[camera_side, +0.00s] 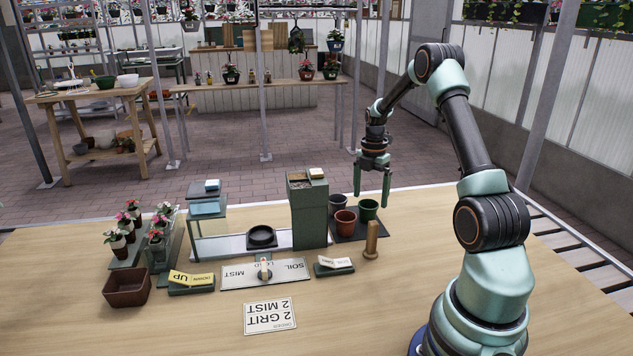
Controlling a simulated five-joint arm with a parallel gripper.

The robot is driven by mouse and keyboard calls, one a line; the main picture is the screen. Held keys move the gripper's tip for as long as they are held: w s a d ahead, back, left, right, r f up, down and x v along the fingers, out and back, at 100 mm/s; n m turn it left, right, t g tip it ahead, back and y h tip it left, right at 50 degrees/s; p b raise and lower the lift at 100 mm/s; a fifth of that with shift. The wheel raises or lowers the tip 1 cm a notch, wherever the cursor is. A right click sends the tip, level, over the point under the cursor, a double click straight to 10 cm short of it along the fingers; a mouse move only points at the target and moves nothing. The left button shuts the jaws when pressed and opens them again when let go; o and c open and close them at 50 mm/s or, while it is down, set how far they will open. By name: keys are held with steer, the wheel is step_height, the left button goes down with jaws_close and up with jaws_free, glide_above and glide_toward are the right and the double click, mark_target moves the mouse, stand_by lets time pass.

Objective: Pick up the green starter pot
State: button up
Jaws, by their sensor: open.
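The green starter pot (368,209) stands upright on a dark tray (345,239) right of the tall green dispenser. A terracotta-red pot (345,222) stands to its left and a dark grey pot (338,204) behind that one. My gripper (372,200) hangs from above with its fingers pointing down. Its fingers are open and apart, and nothing is between them. In this view the fingertips appear at about the green pot's height, one to either side of it. I cannot tell from this one view how far they are from the pot in depth.
A wooden peg (371,240) stands just in front of the tray. The tall green dispenser (308,215) is close on the left. A control board (265,273), a yellow sign (191,279), a brown planter (127,286) and potted flowers (124,228) stand further left.

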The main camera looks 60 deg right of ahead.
mark_target(368, 207)
step_height(368, 207, down, 4)
steer(key=shift+w+a+f, duration=0.1)
steer(key=shift+f, duration=0.1)
steer(key=c, duration=1.3)
steer(key=shift+r, duration=0.1)
